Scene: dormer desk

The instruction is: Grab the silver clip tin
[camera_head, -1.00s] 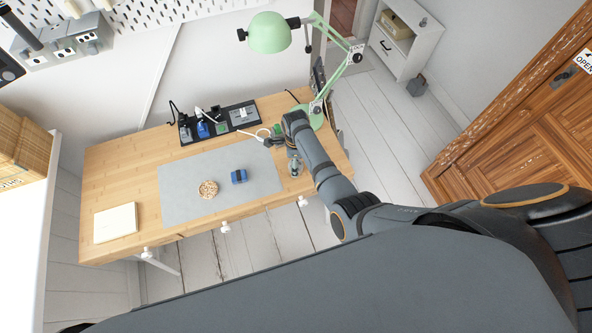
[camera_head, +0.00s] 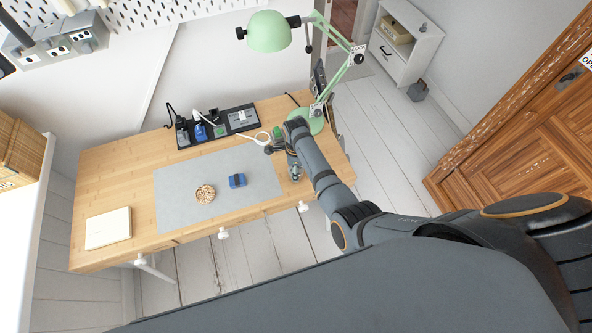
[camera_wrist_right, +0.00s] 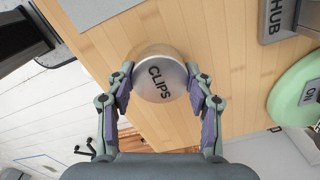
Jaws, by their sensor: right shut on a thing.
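The silver clip tin (camera_wrist_right: 162,76) is round, with "CLIPS" in dark letters on its top. In the right wrist view it sits between the two fingers of my right gripper (camera_wrist_right: 158,88), which is shut on its sides. Bare wood of the desk shows around it; I cannot tell whether the tin touches the desk or is just above it. In the head view my right arm reaches over the right end of the desk (camera_head: 125,185), and the tin cannot be made out clearly there. My left gripper is not in view.
The green lamp (camera_head: 269,32) has its base (camera_wrist_right: 300,95) close beside the right gripper. A black organizer tray (camera_head: 183,138) is along the desk's back. The grey mat (camera_head: 173,180) holds a blue block-like item (camera_head: 237,181) and a round beige item (camera_head: 205,194). A pale notebook (camera_head: 108,228) lies at left.

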